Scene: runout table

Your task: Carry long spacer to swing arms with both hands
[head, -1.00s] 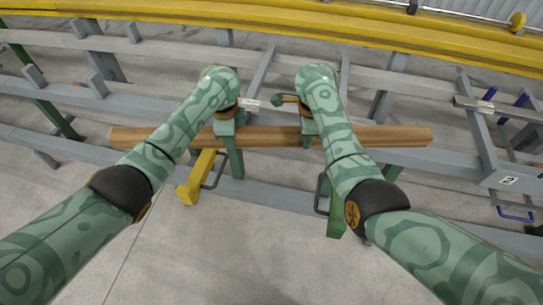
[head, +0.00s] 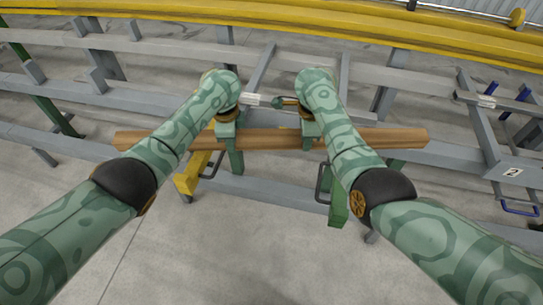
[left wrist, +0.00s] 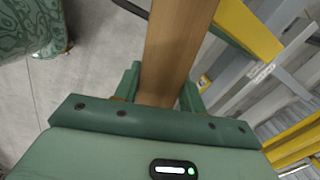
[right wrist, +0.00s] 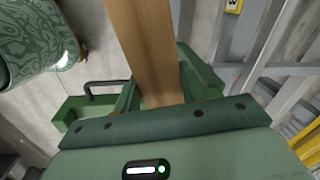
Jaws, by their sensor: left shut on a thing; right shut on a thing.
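The long spacer (head: 270,140) is a brown wooden beam, held level and crosswise in the head view. My left gripper (head: 228,137) is shut on it left of its middle, and my right gripper (head: 310,135) is shut on it right of its middle. The beam also runs between the jaws in the left wrist view (left wrist: 175,50) and the right wrist view (right wrist: 145,50). A yellow arm (head: 187,181) with a dark handle and a green arm (head: 338,207) with a dark handle, seemingly the swing arms, show below the beam. I cannot tell whether the beam touches them.
Grey frame rails (head: 270,196) run behind and under the beam. A yellow rail (head: 300,32) crosses the back. A plate marked 2 (head: 512,172) and a blue handle (head: 520,208) are at the right. Bare concrete floor (head: 250,250) lies in front.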

